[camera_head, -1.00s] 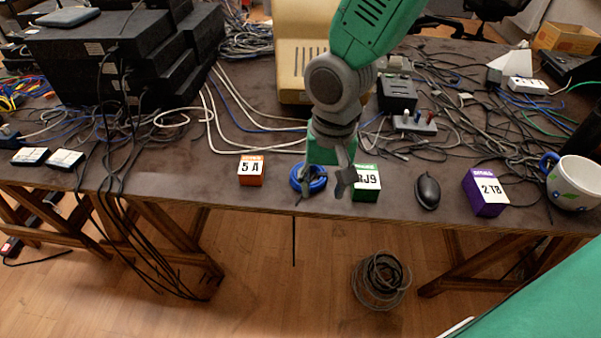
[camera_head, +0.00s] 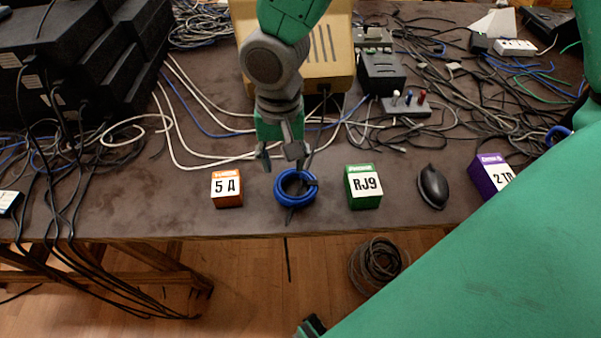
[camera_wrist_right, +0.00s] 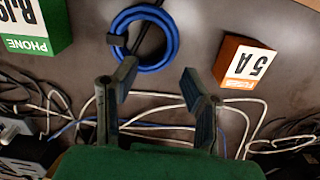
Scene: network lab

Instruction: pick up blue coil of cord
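The blue coil of cord (camera_head: 295,203) lies on the dark table near its front edge, between the orange 5 A box (camera_head: 227,190) and the green RJ9 box (camera_head: 363,188). My right gripper (camera_head: 284,162) is just behind the coil in the head view, with its fingers spread. In the right wrist view the coil (camera_wrist_right: 168,48) is a round blue ring with a dark band, just beyond the open fingertips (camera_wrist_right: 158,76). Nothing is between the fingers. My left gripper does not show.
A black mouse (camera_head: 433,187) and a purple box (camera_head: 489,174) stand to the right. White cables (camera_head: 200,158) and a beige case (camera_head: 330,60) lie behind. Black equipment (camera_head: 75,70) is stacked at left. The table's front edge is close to the coil.

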